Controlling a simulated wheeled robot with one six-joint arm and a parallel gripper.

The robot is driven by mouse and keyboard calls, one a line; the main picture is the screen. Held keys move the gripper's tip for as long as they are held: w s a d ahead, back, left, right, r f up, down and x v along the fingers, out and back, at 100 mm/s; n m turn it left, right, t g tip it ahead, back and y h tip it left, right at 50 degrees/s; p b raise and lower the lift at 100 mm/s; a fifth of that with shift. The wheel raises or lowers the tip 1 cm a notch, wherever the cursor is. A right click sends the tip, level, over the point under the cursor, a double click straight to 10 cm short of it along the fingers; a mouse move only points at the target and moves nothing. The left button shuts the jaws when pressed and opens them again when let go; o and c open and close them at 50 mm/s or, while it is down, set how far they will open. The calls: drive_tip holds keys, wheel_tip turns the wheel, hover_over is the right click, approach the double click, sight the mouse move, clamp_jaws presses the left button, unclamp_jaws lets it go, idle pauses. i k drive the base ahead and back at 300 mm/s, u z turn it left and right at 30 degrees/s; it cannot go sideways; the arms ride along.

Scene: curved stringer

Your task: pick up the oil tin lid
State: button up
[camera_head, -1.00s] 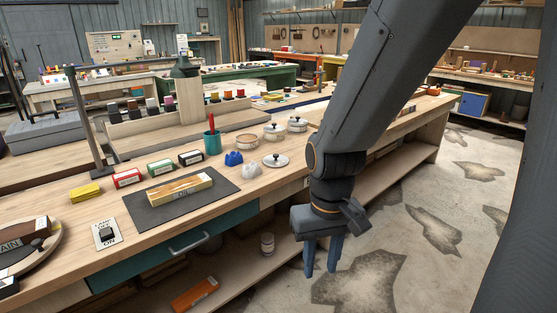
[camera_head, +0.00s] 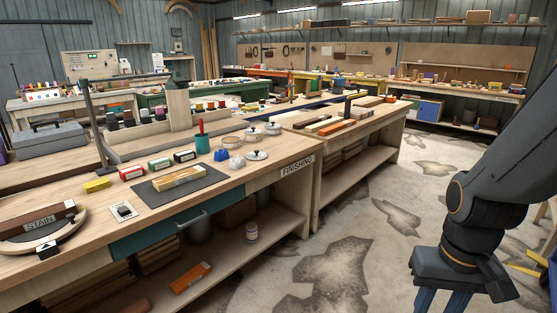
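A round pale lid with a dark knob (camera_head: 256,155) lies flat on the near workbench, close to its front edge; it looks like the oil tin lid, though no label is readable. Behind it to the left stands an uncovered tin with a brownish top (camera_head: 232,141). Two more tins with knobbed lids, one nearer (camera_head: 252,134) and one farther (camera_head: 272,128), stand behind it. My gripper (camera_head: 442,303) is at the lower right over the floor, well to the right of the bench. Its two blue fingers point down, apart and empty; their tips are cut off by the frame.
A teal cup (camera_head: 202,144), a blue lump (camera_head: 221,154) and a white lump (camera_head: 237,161) stand left of the lid. A second bench (camera_head: 345,134) adjoins on the right. The floor between bench and gripper is clear.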

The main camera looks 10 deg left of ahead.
sight(256, 155)
drive_tip(key=z, duration=0.05)
drive_tip(key=i, duration=2.6)
drive_tip(key=u, duration=1.55)
drive_tip(key=i, duration=1)
drive_tip(key=u, duration=1)
